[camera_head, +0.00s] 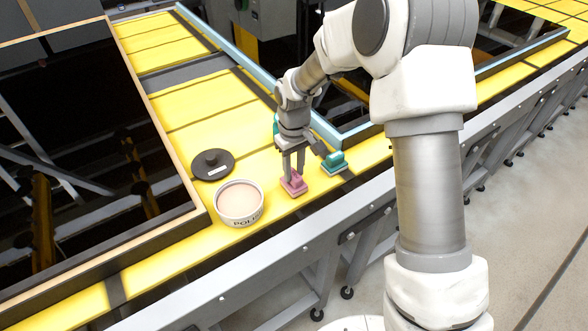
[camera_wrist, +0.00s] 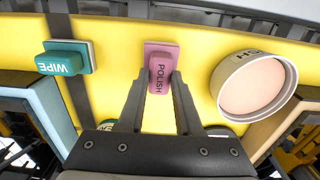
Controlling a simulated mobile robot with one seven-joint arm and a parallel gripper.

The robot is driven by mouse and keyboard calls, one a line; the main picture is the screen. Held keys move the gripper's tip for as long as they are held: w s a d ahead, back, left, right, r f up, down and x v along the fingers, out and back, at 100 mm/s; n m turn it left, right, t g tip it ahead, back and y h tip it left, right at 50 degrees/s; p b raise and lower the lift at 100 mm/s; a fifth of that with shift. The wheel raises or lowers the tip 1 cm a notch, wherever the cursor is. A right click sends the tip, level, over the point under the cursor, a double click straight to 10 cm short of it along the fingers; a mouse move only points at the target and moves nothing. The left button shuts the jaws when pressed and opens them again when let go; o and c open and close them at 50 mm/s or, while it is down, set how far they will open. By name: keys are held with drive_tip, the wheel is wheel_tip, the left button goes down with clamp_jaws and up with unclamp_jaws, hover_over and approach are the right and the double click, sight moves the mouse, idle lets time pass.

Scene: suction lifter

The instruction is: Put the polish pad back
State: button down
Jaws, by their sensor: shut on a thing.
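The pink polish pad (camera_head: 294,185) is at the front of the yellow table, near its edge. It also shows in the wrist view (camera_wrist: 161,72), with the word POLISH on its block. My gripper (camera_head: 293,172) points down over it, with its two fingers shut on the pad's block; the wrist view shows the fingertips (camera_wrist: 159,85) at either side of the block. The pad looks level and at or very near the table surface; I cannot tell whether it touches.
A polish tub (camera_head: 240,203) stands open left of the pad, with its dark lid (camera_head: 212,164) lying behind it. A teal WIPE pad (camera_head: 335,162) sits right of the pad. Framed dark panes (camera_head: 90,130) lie left and right. The table's front edge is close.

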sight(294, 174)
drive_tip(key=shift+f, duration=0.3)
drive_tip(key=shift+f, duration=0.2)
drive_tip(key=c, duration=0.6)
unclamp_jaws()
wheel_tip(294, 174, up, 13)
drive_tip(key=shift+d+f, duration=0.1)
drive_tip(key=shift+f, duration=0.1)
